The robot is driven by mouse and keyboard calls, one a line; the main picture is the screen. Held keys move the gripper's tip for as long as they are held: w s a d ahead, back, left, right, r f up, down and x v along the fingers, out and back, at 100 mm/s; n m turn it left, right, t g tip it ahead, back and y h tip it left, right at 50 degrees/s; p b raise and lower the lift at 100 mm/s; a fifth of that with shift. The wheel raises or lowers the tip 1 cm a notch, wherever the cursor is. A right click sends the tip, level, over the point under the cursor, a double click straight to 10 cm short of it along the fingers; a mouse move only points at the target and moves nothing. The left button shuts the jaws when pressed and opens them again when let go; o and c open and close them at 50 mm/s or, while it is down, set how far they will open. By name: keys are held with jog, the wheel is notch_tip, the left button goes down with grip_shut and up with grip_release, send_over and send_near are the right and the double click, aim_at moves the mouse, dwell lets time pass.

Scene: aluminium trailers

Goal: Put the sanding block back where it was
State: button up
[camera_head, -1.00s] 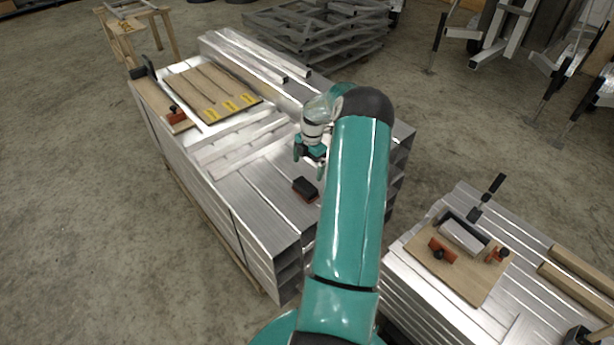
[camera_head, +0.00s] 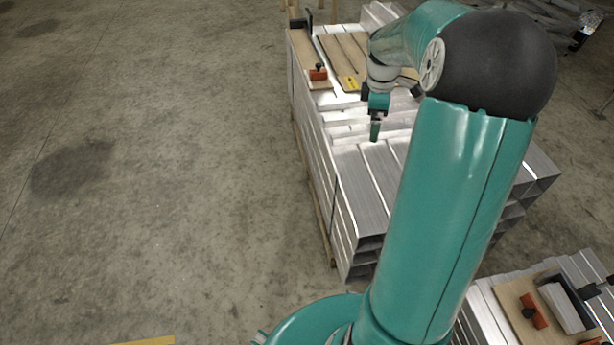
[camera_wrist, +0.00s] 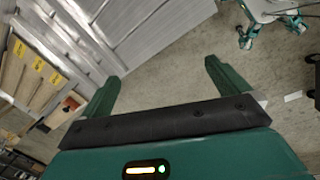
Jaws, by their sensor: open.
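The sanding block does not show in either current view; in the head view my arm covers the part of the profile stack where a dark block with a reddish base lay earlier. My gripper (camera_wrist: 161,72) is open and empty in the wrist view, its two teal fingers well apart. Between and beyond them are the stack's edge and bare floor. In the head view one finger points down above the near part of the aluminium stack (camera_head: 362,205); the other is hidden behind my arm.
A wooden board with yellow labels (camera_head: 341,50) and an orange clamp (camera_head: 318,73) lie at the stack's far end. A second stack at lower right holds a board with an orange clamp (camera_head: 533,311) and a metal piece (camera_head: 566,306). The floor (camera_head: 170,190) at left is clear.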

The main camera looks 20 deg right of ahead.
jog(key=s+a+r+m+t, duration=0.1)
jog(key=s+a+r+m, duration=0.15)
jog(key=a+r, duration=0.4)
jog(key=s+a+r+m+t, duration=0.15)
jog(key=s+a+r, duration=0.25)
jog(key=a, duration=0.6)
jog(key=s+a+r+m+t+y, duration=0.1)
jog(key=s+a+m, duration=0.5)
jog(key=s+a, duration=0.6)
jog(key=shift+s+a+m+t, duration=0.15)
jog(key=shift+s+m+t, duration=0.15)
jog(key=shift+s+t, duration=0.5)
